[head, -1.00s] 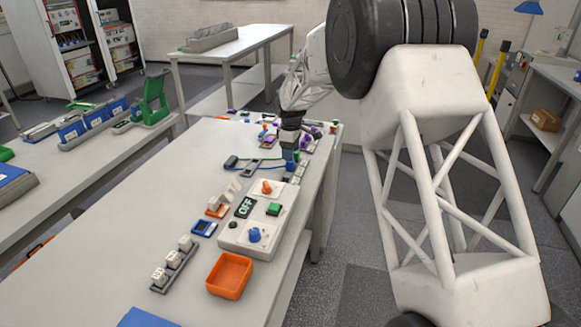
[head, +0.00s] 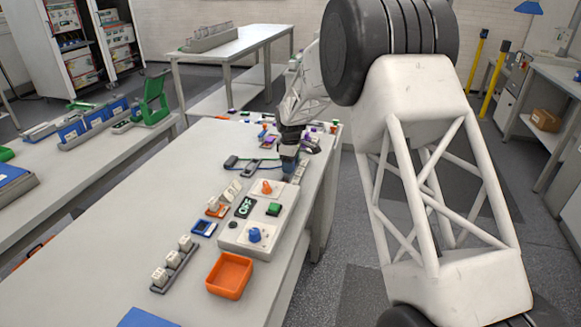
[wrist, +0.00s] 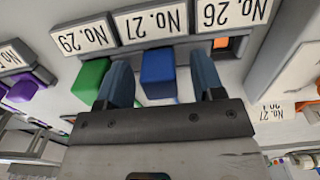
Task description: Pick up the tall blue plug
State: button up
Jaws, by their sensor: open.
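The blue plug (wrist: 158,72) shows in the wrist view, upside down in the picture, beside the label No. 27. My gripper (wrist: 162,82) is open, with one blue-grey finger on each side of the blue plug and gaps visible between. A green plug (wrist: 91,80) stands just outside the left finger, close to it. In the head view my gripper (head: 289,168) is low over the right edge of the table's far half and hides most of what is beneath it.
An orange part (wrist: 220,43) lies beyond the right finger, and a purple plug (wrist: 20,90) is at far left. In the head view, a control box (head: 258,220) with an OFF display and an orange tray (head: 230,276) stand nearer on the table.

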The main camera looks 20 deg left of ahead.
jog(key=shift+f, duration=0.1)
dwell(0.5)
jog(key=c, duration=1)
jog(key=shift+r, duration=5)
jog(key=s+a+f, duration=0.1)
jog(key=s+a, duration=0.2)
jog(key=a, duration=0.4)
jog(key=s+a+f, duration=0.1)
jog(key=s+a, duration=0.1)
jog(key=a, duration=0.6)
jog(key=shift+s+f, duration=0.35)
jog(key=shift+s, duration=0.05)
